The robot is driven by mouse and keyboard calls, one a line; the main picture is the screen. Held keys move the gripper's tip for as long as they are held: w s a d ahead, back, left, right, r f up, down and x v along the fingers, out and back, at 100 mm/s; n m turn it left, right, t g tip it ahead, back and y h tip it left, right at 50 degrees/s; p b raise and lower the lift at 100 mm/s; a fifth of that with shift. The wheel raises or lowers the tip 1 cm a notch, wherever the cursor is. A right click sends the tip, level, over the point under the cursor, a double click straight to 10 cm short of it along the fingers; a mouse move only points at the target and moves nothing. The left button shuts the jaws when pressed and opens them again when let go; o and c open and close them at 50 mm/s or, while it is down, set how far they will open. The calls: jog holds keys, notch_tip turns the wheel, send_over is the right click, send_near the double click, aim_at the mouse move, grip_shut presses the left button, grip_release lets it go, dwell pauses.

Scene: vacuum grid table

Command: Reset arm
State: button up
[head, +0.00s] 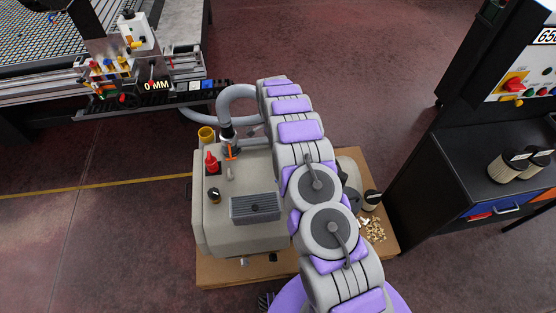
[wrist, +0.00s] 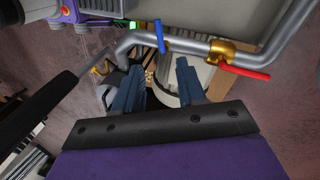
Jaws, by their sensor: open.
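My gripper (wrist: 158,84) shows in the wrist view with its two blue fingers spread apart. No object is gripped between them. A pale cylindrical thing (wrist: 168,96) shows behind the gap, and I cannot tell its distance. My grey and purple arm stretches up the middle of the head view; its gripper end cannot be made out there. Beyond the fingers in the wrist view runs a grey pipe (wrist: 185,45) with a blue valve handle (wrist: 159,36) and a red valve handle (wrist: 245,71) on a brass fitting.
A beige pump unit (head: 225,235) with a grey hose (head: 236,92) stands on a wooden board (head: 225,274) beside my arm. The grid table (head: 40,52) is at upper left. A dark workbench (head: 470,180) with black-topped canisters is at right. Open floor (head: 370,70) lies between them.

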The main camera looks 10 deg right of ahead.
jog(key=shift+w+a+r, duration=0.1)
jog(key=shift+w+r, duration=0.05)
jog(key=shift+r, duration=0.45)
jog(key=shift+w+r, duration=0.1)
jog(key=shift+r, duration=0.5)
jog(key=s+r+n+y+b, duration=0.1)
jog(key=s+r+n, duration=0.3)
jog(key=s+r, duration=0.65)
jog(key=s+r+n+b, duration=0.1)
jog(key=s+r+n, duration=0.3)
jog(key=s+r, duration=0.7)
jog(key=s+d+r+n+b, duration=0.1)
jog(key=s+d+r+n, duration=0.1)
jog(key=s, duration=1.1)
jog(key=s+d+r+n+b, duration=0.1)
jog(key=s+r+n, duration=0.3)
jog(key=s, duration=1)
jog(key=shift+s+d, duration=0.15)
jog(key=shift+d, duration=0.45)
